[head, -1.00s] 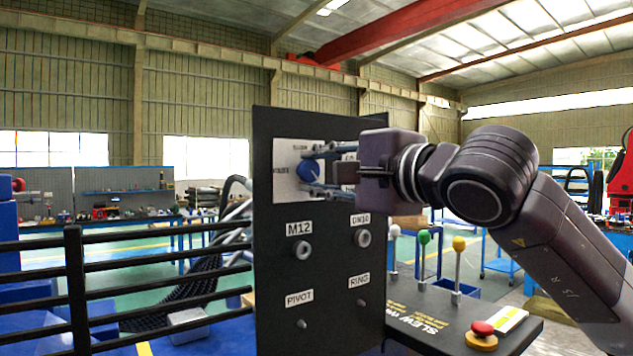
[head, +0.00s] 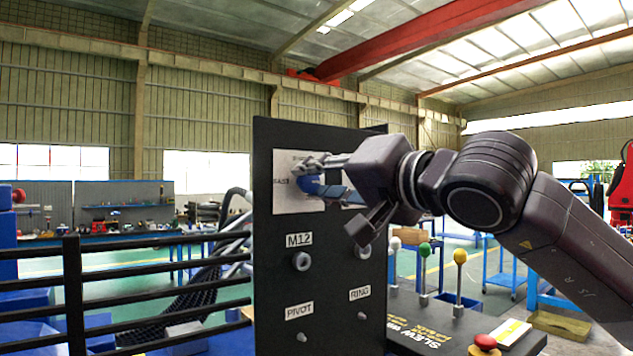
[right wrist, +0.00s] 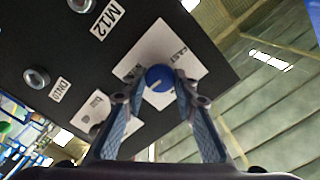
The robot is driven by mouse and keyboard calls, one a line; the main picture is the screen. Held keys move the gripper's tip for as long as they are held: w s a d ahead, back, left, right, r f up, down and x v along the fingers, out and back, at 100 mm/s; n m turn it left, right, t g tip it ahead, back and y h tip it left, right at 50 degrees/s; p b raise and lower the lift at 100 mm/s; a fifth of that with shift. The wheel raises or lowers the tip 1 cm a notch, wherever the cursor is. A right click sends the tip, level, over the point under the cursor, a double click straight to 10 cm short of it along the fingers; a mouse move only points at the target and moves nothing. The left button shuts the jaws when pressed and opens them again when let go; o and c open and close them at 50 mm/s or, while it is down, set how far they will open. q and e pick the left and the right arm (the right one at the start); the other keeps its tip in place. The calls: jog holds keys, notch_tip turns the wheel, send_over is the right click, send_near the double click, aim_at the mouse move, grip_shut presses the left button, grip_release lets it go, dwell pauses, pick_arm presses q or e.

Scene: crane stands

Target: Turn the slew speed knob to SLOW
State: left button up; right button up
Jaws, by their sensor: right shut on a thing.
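The blue slew speed knob (head: 311,186) sits on a white label plate (head: 290,200) at the upper left of the black panel. My right gripper (head: 318,175) is shut on the knob, with its fingers reaching in from the right. In the right wrist view the knob (right wrist: 158,75) is between the two fingertips and carries a short white mark. The plate's small lettering is partly hidden and hard to read, so I cannot tell which setting the mark points at. My left gripper is not in view.
The black panel (head: 275,270) also carries an M12 fitting (head: 302,261) and small PIVOT and RING studs below. A console with several ball-topped levers (head: 459,275) and a red button (head: 485,341) stands to the right. A black railing (head: 150,295) is at the left.

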jog(key=shift+f+n, duration=0.2)
jog(key=shift+n, duration=0.2)
jog(key=o, duration=1.2)
jog(key=shift+c, duration=0.2)
jog(key=shift+r, duration=0.1)
jog(key=shift+s, duration=0.1)
jog(key=v, duration=1.2)
jog(key=shift+a, duration=0.1)
